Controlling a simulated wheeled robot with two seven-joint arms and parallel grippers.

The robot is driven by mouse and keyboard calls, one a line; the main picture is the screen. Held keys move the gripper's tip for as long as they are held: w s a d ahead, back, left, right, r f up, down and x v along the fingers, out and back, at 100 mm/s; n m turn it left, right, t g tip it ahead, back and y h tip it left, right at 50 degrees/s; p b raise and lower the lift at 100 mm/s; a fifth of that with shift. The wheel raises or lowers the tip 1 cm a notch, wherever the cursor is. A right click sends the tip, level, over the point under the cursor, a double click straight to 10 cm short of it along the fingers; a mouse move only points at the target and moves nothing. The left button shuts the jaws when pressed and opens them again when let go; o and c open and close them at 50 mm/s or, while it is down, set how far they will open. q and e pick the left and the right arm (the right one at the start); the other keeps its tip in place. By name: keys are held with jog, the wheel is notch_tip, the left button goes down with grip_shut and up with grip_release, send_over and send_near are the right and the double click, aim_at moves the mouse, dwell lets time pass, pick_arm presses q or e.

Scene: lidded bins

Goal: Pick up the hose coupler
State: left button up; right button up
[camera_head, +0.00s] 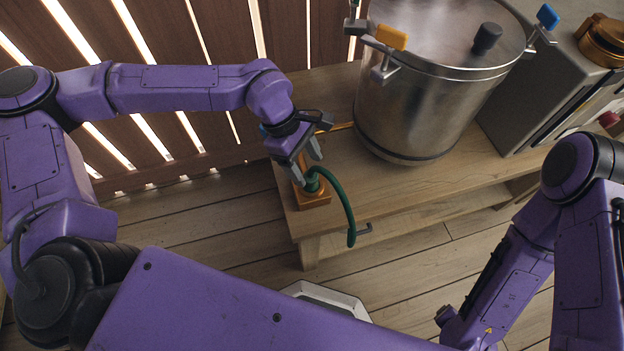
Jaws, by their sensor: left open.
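The hose coupler (312,181) is a small green fitting with a dark green hose (345,205) that curves from it down over the table's front edge. It stands at a copper-coloured block (313,198) on the left end of the wooden table. My left gripper (307,162) is open, pointing down just above the coupler, with its grey fingers close to the coupler's top. The fingers partly hide the coupler, and I cannot tell whether they touch it. My right arm shows at the lower right, but its gripper is not visible.
A large steel pot (415,110) with a lid and coloured clamps stands right of the coupler. A grey box-shaped unit (535,85) stands farther right. The wooden table (400,178) has bare room in front of the pot. A slatted wall is behind.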

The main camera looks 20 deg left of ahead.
aim_at(310, 175)
pick_arm(q)
jog(key=x, duration=0.3)
jog(key=shift+s+f+b, duration=0.15)
jog(key=shift+s+b, duration=0.1)
jog(key=shift+b, duration=0.05)
jog(key=shift+d+f, duration=0.2)
jog(key=shift+f, duration=0.15)
grip_shut()
jog(key=shift+r, duration=0.1)
